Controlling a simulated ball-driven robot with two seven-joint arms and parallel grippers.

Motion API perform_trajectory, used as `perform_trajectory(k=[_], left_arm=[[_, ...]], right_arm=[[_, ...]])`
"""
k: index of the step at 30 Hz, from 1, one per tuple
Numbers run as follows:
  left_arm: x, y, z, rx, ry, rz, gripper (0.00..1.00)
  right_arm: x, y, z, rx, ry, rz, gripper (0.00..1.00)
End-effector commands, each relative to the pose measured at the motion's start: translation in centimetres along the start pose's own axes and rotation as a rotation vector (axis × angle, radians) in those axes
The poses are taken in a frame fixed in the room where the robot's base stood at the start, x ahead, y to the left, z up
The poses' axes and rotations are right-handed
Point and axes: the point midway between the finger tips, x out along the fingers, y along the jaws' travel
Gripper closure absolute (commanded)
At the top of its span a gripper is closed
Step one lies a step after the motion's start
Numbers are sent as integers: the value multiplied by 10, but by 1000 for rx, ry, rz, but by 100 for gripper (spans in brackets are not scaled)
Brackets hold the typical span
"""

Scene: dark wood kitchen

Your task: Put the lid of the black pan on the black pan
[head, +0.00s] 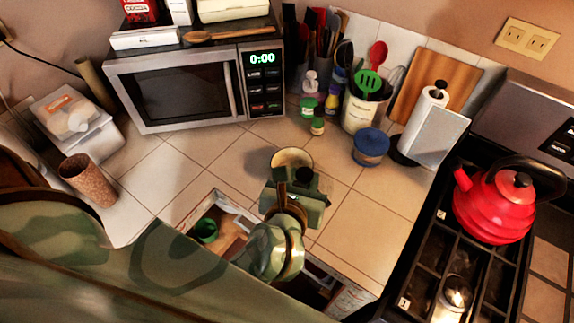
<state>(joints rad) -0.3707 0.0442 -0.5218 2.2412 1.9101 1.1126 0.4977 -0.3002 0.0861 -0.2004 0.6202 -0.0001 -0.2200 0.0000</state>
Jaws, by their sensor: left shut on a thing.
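My left gripper (295,187) is above the tiled counter, in the middle of the head view, at the end of my camouflage-patterned arm. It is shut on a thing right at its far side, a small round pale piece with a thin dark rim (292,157). This looks like the lid, partly hidden by the gripper. I cannot tell how far above the counter it is. I cannot make out the black pan in this view. My right gripper is not in view.
A microwave (180,88) stands at the back left. A red kettle (494,208) sits on the stove (430,256). A drawer (215,220) below the counter is open.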

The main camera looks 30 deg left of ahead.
Motion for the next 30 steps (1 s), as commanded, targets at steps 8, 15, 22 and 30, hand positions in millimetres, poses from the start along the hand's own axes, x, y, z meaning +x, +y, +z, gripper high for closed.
perform_trajectory(k=[8, 15, 22, 30], left_arm=[[7, 38, 21, -47, -1, 121, 95], [79, 48, 19, -46, -4, 121, 95], [137, 55, -8, -47, 0, 119, 95], [164, 58, -24, -48, 1, 118, 95]], right_arm=[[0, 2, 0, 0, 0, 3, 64], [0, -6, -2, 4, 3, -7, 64], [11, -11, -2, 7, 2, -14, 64], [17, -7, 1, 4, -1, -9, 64]])
